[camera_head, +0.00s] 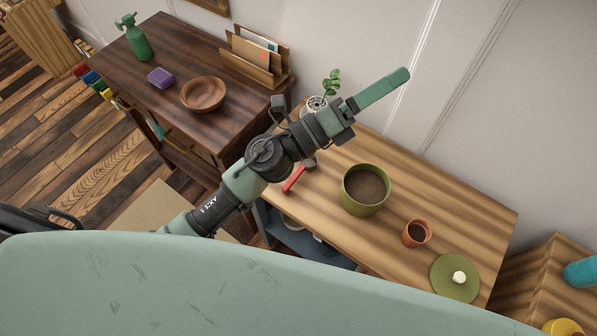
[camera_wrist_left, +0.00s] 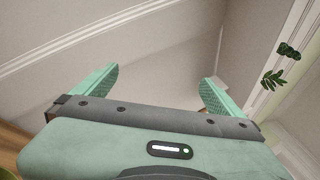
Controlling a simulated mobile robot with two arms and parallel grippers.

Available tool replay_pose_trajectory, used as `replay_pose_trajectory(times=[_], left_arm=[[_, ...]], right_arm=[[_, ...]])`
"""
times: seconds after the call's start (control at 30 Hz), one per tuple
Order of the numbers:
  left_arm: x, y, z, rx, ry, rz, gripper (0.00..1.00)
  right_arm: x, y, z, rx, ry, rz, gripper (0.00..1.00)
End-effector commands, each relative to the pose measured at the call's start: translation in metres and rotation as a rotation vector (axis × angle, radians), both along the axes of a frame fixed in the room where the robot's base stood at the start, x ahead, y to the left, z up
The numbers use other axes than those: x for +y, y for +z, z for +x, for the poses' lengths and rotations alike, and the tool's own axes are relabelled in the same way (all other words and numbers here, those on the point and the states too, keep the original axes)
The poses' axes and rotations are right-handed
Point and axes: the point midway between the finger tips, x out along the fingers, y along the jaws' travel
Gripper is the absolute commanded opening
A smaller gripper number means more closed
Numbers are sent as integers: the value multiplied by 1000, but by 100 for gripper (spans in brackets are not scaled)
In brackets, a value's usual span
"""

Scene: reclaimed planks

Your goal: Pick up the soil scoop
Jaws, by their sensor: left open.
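A red-handled tool (camera_head: 293,179) with a dark grey head, which looks like the soil scoop, lies at the left end of the light wooden table in the head view. My left forearm passes just above it in the picture and may cover part of it. My left gripper (camera_head: 396,78) is raised past the table's back edge, in front of the wall, up and right of the scoop. In the left wrist view its fingers (camera_wrist_left: 160,76) are spread with nothing between them. The scoop does not show there. My right gripper is in neither view.
On the table stand a green pot of soil (camera_head: 364,204), a small terracotta pot (camera_head: 417,233), and a green disc (camera_head: 452,286) with a white knob. A potted plant (camera_head: 331,83) is behind my arm. A dark desk (camera_head: 130,75) with a wooden bowl (camera_head: 203,95) stands left.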

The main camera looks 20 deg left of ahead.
Motion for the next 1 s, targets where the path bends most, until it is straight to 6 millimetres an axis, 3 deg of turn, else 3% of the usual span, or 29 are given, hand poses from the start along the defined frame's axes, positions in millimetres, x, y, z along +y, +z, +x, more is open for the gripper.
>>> replay_pose_trajectory(times=[0.03, 0.1, 0.17, 0.23, 0.33, 0.4, 0.5, 0.63, 0.7, 0.8, 1.0], left_arm=[[-30, -5, -15, -141, -111, 172, 100], [-62, -29, -40, -324, -271, 421, 100], [-76, -62, -58, -464, -411, 640, 100], [-74, -110, -72, -603, -578, 902, 100], [-39, -175, -75, -737, -817, 1265, 100], [1, -208, -68, -780, -971, 1492, 100], [61, -233, -53, -777, -1159, 1757, 100], [118, -240, -40, -724, -1320, 1968, 100], [135, -240, -36, -700, -1368, 2028, 100], [146, -245, -35, -678, -1399, 2061, 100], [146, -267, -36, -676, -1403, 2059, 100]], right_arm=[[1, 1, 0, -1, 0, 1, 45], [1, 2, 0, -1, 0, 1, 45], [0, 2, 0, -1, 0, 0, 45], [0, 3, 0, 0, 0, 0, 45], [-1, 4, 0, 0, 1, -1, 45], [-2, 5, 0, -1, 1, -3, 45], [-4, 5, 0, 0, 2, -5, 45], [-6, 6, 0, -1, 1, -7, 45], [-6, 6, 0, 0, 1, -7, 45], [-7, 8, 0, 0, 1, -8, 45], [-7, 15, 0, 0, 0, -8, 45]])
